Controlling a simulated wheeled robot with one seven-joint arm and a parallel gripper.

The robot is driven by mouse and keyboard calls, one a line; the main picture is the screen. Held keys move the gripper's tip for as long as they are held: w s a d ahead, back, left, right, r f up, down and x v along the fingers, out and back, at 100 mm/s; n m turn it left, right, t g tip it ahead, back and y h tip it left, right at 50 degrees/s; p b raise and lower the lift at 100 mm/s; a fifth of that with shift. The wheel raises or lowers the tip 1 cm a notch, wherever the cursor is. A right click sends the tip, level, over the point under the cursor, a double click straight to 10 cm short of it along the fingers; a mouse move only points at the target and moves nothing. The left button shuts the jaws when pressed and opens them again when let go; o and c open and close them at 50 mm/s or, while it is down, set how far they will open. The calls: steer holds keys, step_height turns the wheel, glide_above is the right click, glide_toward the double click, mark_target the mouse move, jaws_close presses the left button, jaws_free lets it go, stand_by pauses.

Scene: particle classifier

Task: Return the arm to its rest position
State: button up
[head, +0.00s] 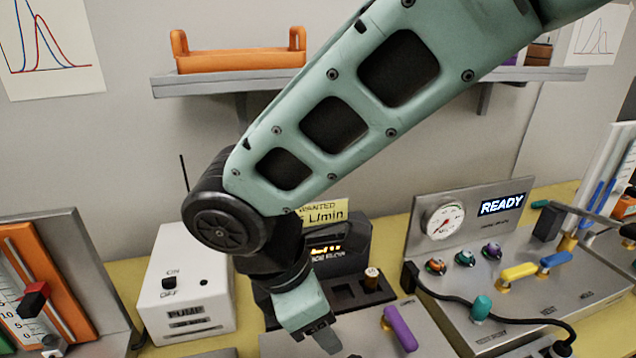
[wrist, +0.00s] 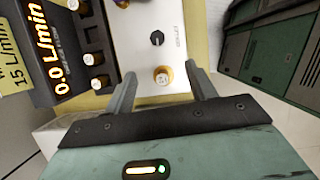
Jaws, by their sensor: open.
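My arm (head: 330,120) reaches from the upper right of the head view, bends at a black elbow joint at the left, and points down at the bench. My gripper (head: 318,335) hangs low over the bench; its fingertips are partly cut off there. In the wrist view my gripper (wrist: 160,70) has its two grey fingers spread apart, with nothing held.
A white pump box (head: 186,285) stands left of the gripper. A purple lever (head: 400,328) and a READY panel (head: 468,225) with a cable stand to the right. A shelf (head: 230,82) holds an orange tray (head: 240,62). The display (wrist: 70,50) reads 0.0 L/min.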

steer(key=s+d+r+m+g+y, duration=0.1)
steer(key=s+d+m+y, duration=0.3)
steer(key=s+d+m, duration=0.4)
steer(key=d+m, duration=0.6)
steer(key=shift+s+d+r+y, duration=0.15)
steer(key=shift+d+r+y, duration=0.1)
steer(key=shift+r+y, duration=0.05)
